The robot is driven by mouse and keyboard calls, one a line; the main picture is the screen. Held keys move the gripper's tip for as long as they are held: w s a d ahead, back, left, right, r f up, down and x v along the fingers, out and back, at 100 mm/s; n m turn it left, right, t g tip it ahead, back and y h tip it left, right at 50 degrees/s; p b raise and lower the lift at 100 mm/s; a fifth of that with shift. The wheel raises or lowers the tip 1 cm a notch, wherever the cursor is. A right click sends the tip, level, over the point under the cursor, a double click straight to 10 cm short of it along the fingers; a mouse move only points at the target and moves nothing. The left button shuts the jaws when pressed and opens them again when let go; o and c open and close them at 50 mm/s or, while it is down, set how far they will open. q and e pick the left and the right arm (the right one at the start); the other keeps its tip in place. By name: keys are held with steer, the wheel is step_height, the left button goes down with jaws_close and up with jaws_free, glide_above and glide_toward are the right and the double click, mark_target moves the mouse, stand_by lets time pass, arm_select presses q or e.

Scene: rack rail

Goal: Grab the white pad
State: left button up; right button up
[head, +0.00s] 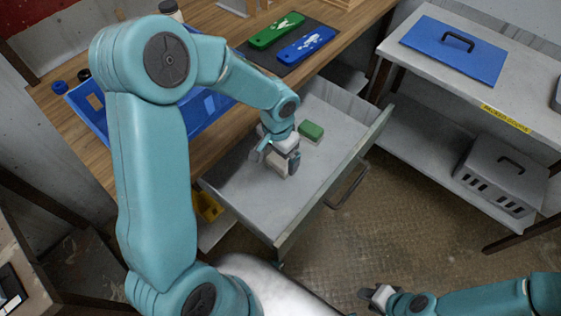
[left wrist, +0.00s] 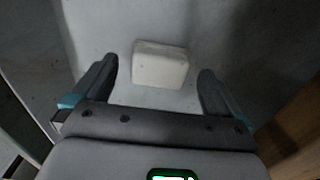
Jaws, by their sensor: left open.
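The white pad (left wrist: 160,65) is a small pale block lying on the drawer floor. In the left wrist view it sits ahead of and between the fingertips, with a gap on both sides. In the head view only a bit of it (head: 282,170) shows below my left gripper (head: 277,157), which is inside the open drawer. The left gripper (left wrist: 158,85) is open and empty, its fingers apart from the pad. My right gripper (head: 376,297) is at the bottom of the head view, far from the drawer; its jaws are too small to read.
The grey drawer (head: 235,196) is pulled out under the wooden bench. A green block (head: 311,131) lies behind the gripper in it. A blue tray (head: 88,113) and green (head: 277,30) and blue (head: 306,44) items are on the bench. A grey shelf unit (head: 420,100) stands at right.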

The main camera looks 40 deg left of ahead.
mark_target(279, 160)
arm_select(q)
steer(key=f, duration=0.3)
steer(key=shift+w+f, duration=0.2)
steer(key=shift+w, duration=0.1)
steer(key=shift+s, duration=0.1)
steer(key=c, duration=1)
steer(key=shift+o, duration=0.2)
